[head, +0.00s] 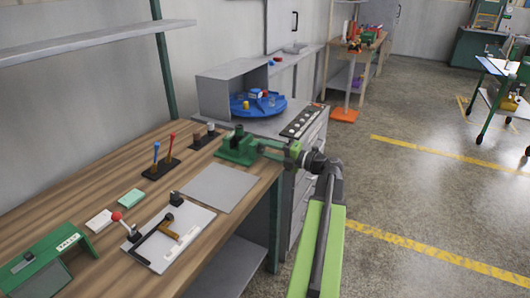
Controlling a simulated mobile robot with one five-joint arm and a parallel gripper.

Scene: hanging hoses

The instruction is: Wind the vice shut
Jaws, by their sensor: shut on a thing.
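The green vice (238,147) stands at the right front edge of the wooden workbench (92,193). Its screw end points right, toward my arm. My gripper (287,154) is at the vice's right end, just beyond the bench edge, and is shut on the vice handle. The handle is mostly hidden by the gripper at this size. The gap between the vice jaws is too small to make out.
A grey plate (219,187) lies in front of the vice. A white board (186,247) with tools lies nearer. Levers on a black base (161,168) stand behind. A blue turntable (266,108) sits on the grey cabinet beyond. Open floor (400,195) lies to the right.

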